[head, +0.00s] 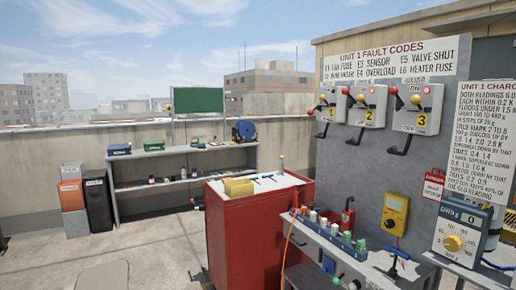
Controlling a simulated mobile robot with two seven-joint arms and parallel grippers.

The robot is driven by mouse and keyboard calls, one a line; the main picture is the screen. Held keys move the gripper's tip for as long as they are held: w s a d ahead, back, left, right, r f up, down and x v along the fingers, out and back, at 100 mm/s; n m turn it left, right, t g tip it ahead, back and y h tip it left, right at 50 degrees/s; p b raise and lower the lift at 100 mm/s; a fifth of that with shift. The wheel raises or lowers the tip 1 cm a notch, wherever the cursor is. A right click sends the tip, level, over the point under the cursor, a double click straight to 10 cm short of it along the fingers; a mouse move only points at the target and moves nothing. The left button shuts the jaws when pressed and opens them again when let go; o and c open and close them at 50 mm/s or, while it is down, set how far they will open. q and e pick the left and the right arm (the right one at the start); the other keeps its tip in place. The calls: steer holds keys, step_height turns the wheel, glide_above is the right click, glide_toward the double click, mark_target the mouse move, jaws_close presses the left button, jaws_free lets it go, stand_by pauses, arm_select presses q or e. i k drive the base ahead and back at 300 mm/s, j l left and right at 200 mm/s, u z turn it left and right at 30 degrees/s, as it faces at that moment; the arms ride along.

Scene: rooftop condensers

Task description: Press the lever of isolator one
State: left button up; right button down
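Isolator one (328,103) is a light grey box with a yellow tag "1", the leftmost of three on the grey wall panel at the upper right. A red ball (311,112) shows at its left side, lower than the matching balls on the other two boxes. A black handle (322,131) sticks out below the box. I cannot tell its exact position at this size. Isolator two (368,106) and isolator three (419,108) stand to the right with similar black handles. Neither of my grippers is in view, and nothing touches the isolators.
A red cabinet (235,235) and a narrow bench (345,258) with several small items stand below the isolators. A yellow meter (396,213) hangs on the panel. A blue gauge box (462,232) is at the right. The floor at left front is mostly clear.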

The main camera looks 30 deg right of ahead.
mark_target(311, 112)
steer(key=i+z, duration=0.15)
steer(key=i, duration=1.2)
steer(key=i+z, duration=0.4)
steer(key=i, duration=0.15)
steer(key=i+j+z, duration=0.2)
steer(key=i+z, duration=0.2)
steer(key=i, duration=0.15)
steer(key=i+z, duration=0.5)
steer(key=i+j, duration=0.05)
